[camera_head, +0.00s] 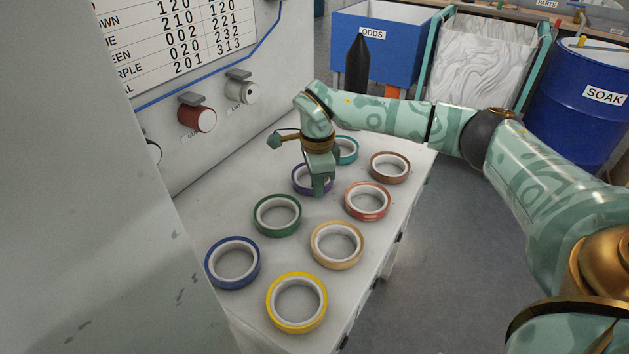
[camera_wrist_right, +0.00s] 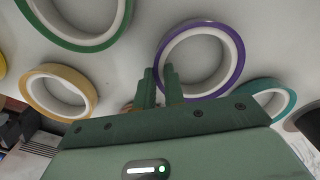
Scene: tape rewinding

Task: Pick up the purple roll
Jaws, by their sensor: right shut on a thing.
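The purple roll (camera_head: 295,183) lies on the white table among other tape rolls, partly hidden by my right gripper in the head view. My right gripper (camera_head: 321,190) points down at the near right side of the roll. In the right wrist view, its two fingers (camera_wrist_right: 160,85) are close together and shut on the rim of the purple roll (camera_wrist_right: 239,58). The roll appears flat; whether it is lifted off the table cannot be told. My left gripper is not in view.
Teal (camera_head: 348,150), brown (camera_head: 389,167), copper-red (camera_head: 367,201), green (camera_head: 277,215), tan (camera_head: 337,245), blue (camera_head: 232,263) and yellow (camera_head: 297,302) rolls lie around it. A wall panel with red (camera_head: 203,118) and white (camera_head: 246,92) spools stands at the left.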

